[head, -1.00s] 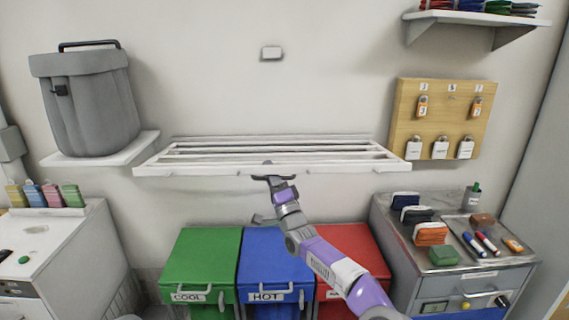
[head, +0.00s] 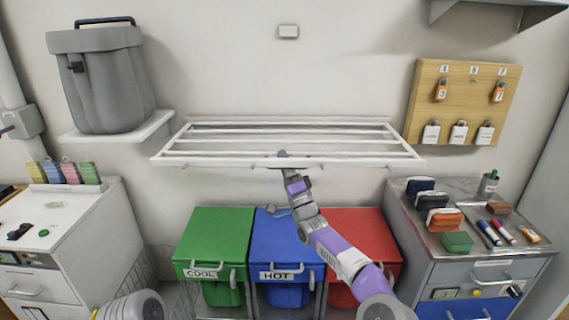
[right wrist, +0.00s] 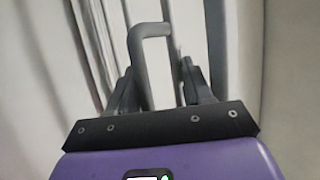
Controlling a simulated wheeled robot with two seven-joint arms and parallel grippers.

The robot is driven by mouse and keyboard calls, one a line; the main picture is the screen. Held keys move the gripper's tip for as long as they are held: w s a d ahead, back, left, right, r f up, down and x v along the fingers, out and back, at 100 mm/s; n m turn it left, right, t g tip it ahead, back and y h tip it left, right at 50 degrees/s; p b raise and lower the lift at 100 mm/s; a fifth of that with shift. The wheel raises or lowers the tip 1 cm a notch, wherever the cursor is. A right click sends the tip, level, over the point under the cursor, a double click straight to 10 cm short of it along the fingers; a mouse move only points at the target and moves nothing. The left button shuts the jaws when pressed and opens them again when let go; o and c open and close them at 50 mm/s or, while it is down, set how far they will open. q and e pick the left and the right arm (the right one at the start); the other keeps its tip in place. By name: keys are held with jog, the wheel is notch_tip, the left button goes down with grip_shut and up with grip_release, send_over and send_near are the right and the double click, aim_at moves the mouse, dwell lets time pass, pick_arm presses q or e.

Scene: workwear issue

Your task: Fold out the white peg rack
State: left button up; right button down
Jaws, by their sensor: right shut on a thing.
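The white peg rack (head: 200,158) is on the back wall in the middle of the head view. Its bars stand out from the wall with gaps between them, and small pegs show under its front rail. My right gripper (head: 283,160) is at the middle of the front rail. In the right wrist view, my right gripper (right wrist: 160,85) is shut on a bent grey handle (right wrist: 142,62) of the rack, which lies between the fingers. The fingers hide part of the handle. My left gripper is not in view.
Green (head: 215,235), blue (head: 285,237) and red (head: 360,232) bins stand below the rack. A grey lidded bucket (head: 103,85) is on a shelf at left. A wooden lock board (head: 465,95) hangs at right, above a cabinet (head: 485,270) with tools. A white cabinet (head: 85,230) is at left.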

jog(key=c, duration=1.1)
grip_release()
jog(key=shift+w+d+f, duration=0.2)
jog(key=shift+w+f, duration=0.15)
jog(key=shift+a+f+h, duration=0.1)
jog(key=shift+h, duration=0.2)
jog(key=shift+f, duration=0.15)
jog(key=shift+s+f, duration=0.35)
jog(key=shift+f, duration=0.1)
jog(key=v, duration=0.4)
jog(key=r+v, duration=0.1)
jog(key=v, duration=0.1)
jog(key=shift+s+d, duration=0.3)
